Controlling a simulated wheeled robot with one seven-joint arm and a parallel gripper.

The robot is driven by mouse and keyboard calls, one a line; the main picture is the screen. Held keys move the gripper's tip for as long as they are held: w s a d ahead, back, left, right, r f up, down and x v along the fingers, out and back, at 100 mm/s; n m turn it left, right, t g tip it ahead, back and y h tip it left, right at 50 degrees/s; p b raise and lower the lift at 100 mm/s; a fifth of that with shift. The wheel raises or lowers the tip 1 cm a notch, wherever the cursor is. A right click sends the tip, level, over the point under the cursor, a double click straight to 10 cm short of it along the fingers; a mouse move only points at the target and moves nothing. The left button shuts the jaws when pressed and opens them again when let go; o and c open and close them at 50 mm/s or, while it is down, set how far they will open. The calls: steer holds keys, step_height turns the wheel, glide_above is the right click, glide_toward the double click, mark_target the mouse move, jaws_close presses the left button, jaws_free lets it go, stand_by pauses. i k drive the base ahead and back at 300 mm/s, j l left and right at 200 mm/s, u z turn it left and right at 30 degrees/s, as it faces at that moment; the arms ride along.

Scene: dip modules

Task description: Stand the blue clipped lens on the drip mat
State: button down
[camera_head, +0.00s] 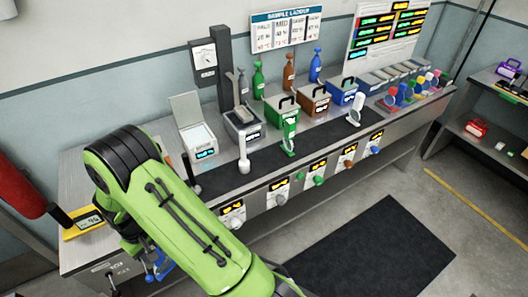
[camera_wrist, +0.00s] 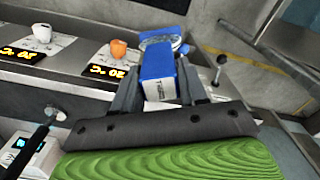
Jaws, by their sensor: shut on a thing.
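The blue clipped lens shows in the wrist view as a blue block (camera_wrist: 158,68) with a white label and a clear, blue-rimmed lens (camera_wrist: 160,37) beyond it. My gripper (camera_wrist: 157,88) is shut on the blue block, with a finger at each side. In the head view the blue piece (camera_head: 161,268) is partly hidden by my green arm, low at the left in front of the counter. A long dark mat (camera_head: 222,178) lies along the counter top; I cannot tell for sure that it is the drip mat.
A white-handled piece (camera_head: 243,153), a green one (camera_head: 289,138) and another white one (camera_head: 356,110) stand along the dark mat. Lidded boxes (camera_head: 283,122) line the back. Knobs (camera_head: 280,198) project from the counter front. A yellow scale (camera_head: 83,222) sits at the left end.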

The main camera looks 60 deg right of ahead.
mark_target(298, 147)
steer(key=k+l, duration=0.1)
steer(key=l, duration=0.25)
steer(key=k+l, duration=0.1)
steer(key=l, duration=0.25)
steer(key=k+l, duration=0.1)
steer(key=l, duration=0.2)
steer(key=k+l, duration=0.1)
steer(key=l, duration=0.25)
